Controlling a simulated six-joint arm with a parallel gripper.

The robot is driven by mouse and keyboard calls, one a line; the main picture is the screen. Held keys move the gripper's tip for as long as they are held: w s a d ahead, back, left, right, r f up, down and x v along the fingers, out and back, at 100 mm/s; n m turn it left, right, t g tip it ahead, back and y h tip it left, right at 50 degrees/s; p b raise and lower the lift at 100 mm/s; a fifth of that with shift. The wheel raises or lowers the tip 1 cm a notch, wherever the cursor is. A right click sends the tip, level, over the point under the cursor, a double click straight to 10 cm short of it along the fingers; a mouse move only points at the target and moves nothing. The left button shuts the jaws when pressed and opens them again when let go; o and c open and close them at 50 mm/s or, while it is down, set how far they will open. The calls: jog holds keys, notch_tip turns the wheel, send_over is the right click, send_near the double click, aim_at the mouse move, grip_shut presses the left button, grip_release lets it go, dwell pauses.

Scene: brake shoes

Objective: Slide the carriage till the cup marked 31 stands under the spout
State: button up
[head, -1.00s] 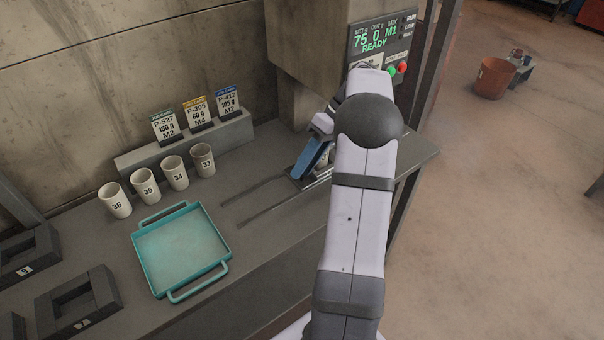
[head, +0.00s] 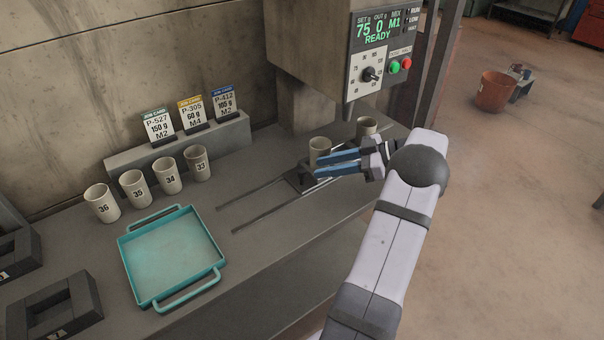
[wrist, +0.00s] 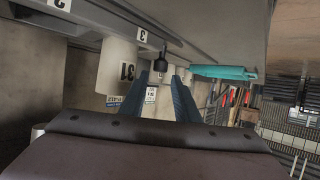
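In the wrist view, which is upside down, the cup marked 31 (wrist: 118,68) stands left of my gripper (wrist: 160,92). The head view shows a pale cup (head: 319,147), apparently the same one, just behind my gripper (head: 309,168); its number is unreadable there. A second pale cup (head: 367,127) stands further right. The dark carriage (head: 299,180) sits on two rails near my fingertips. My blue fingers are apart. A small dark knob (wrist: 160,63) shows between them in the wrist view; I see no grip on it.
The dispenser panel (head: 378,50) reads READY. Several numbered cups (head: 135,188) and job cards (head: 192,115) stand left of the rails. A teal tray (head: 128,262) lies in front of the cups. The rails (head: 250,210) are clear left of the carriage.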

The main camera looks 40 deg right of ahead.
aim_at(305, 171)
jog(key=shift+w, duration=0.1)
jog(key=p+x, duration=0.2)
jog(key=x, duration=0.3)
jog(key=shift+w+a, duration=0.1)
jog(key=shift+a, duration=0.15)
jog(key=shift+x, duration=0.9)
jog(key=shift+d+f, duration=0.1)
jog(key=shift+f, duration=0.05)
grip_shut()
